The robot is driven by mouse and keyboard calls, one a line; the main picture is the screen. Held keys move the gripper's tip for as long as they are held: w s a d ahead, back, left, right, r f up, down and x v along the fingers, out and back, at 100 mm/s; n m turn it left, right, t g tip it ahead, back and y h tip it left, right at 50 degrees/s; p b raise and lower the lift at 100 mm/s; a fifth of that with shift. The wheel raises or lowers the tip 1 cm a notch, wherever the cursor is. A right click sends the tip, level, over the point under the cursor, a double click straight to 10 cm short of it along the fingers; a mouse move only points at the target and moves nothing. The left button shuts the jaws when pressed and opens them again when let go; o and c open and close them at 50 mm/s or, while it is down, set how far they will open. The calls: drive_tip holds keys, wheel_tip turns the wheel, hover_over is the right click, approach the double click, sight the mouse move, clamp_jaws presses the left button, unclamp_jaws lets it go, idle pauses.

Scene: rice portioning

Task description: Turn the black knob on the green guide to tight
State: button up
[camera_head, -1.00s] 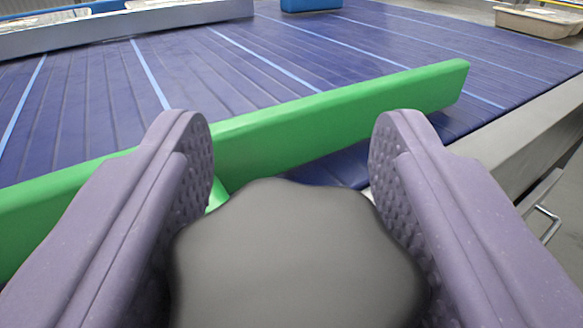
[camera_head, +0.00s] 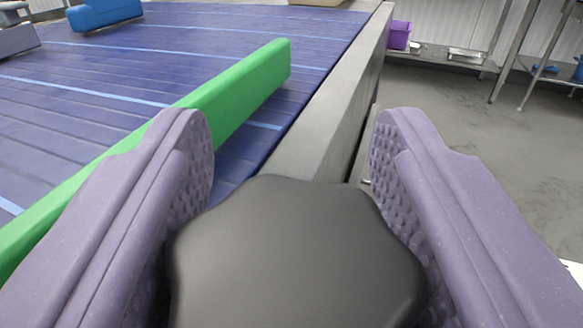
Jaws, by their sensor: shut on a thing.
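The black knob (camera_head: 297,255) fills the lower middle of the view, large and close, with a lobed edge. My gripper (camera_head: 290,165) is shut on the knob, with one purple, dimpled finger on its left side and one on its right. The green guide (camera_head: 235,90) is a long straight bar running from the lower left to the upper middle, beyond the left finger, over the blue belt. The knob's underside and its joint to the guide are hidden.
The blue slatted belt (camera_head: 200,40) lies to the left, edged by a grey metal rail (camera_head: 335,110). Grey floor (camera_head: 480,150) is open to the right. A purple bin (camera_head: 399,35) and metal shelving stand at the back right. A blue object (camera_head: 104,13) sits far back left.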

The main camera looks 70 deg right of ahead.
drive_tip(key=shift+s+m+g+h, duration=0.1)
drive_tip(key=shift+m+g+h, duration=0.2)
drive_tip(key=shift+m+g, duration=0.7)
drive_tip(key=shift+g, duration=0.5)
drive_tip(key=o, duration=1)
drive_tip(key=a, duration=0.2)
drive_tip(key=s+a+p, duration=0.1)
drive_tip(key=a, duration=0.4)
drive_tip(key=shift+s+a+p, duration=0.2)
drive_tip(key=shift+a+p, duration=0.2)
